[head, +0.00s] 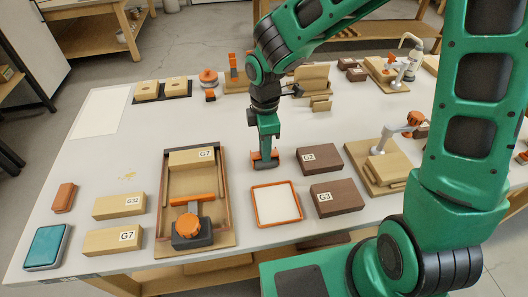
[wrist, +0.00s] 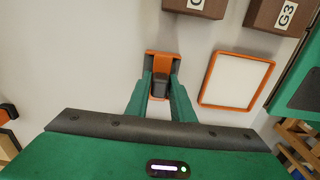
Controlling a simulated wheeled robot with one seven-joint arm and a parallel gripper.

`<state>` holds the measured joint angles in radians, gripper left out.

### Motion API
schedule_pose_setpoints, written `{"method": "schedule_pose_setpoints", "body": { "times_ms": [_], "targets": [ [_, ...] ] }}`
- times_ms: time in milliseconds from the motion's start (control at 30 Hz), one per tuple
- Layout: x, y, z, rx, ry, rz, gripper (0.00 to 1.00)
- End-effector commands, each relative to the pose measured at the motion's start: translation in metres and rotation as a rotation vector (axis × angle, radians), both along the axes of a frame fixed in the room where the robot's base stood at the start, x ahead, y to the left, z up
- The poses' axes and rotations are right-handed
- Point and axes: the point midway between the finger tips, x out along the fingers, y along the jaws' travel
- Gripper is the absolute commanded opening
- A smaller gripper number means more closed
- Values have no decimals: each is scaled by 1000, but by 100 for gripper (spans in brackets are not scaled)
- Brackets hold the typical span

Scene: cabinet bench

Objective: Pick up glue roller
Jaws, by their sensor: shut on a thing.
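The glue roller (head: 264,164) is an orange frame with a dark part, on or just above the white table behind the orange-rimmed tray. My gripper (head: 266,152) points down over it. In the wrist view, the two green fingers of my gripper (wrist: 160,90) close on the dark part of the glue roller (wrist: 162,57). Its orange bar extends beyond the fingertips. I cannot tell whether it touches the table.
An orange-rimmed white tray (head: 276,204) lies close in front. Dark blocks G2 (head: 320,158) and G3 (head: 337,197) stand to the right. Table behind the roller is mostly clear.

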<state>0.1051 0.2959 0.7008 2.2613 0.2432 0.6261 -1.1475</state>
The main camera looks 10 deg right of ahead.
Motion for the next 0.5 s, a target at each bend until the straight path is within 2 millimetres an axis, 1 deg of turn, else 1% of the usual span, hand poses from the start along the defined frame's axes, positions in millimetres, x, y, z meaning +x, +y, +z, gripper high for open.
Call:
{"method": "schedule_pose_setpoints", "body": {
  "times_ms": [267,367,500],
  "targets": [
    [0,0,2,0,-1,0,0],
    [0,0,8,0,-1,-1,0],
    [1,0,24,0,-4,0,0]
  ]
}}
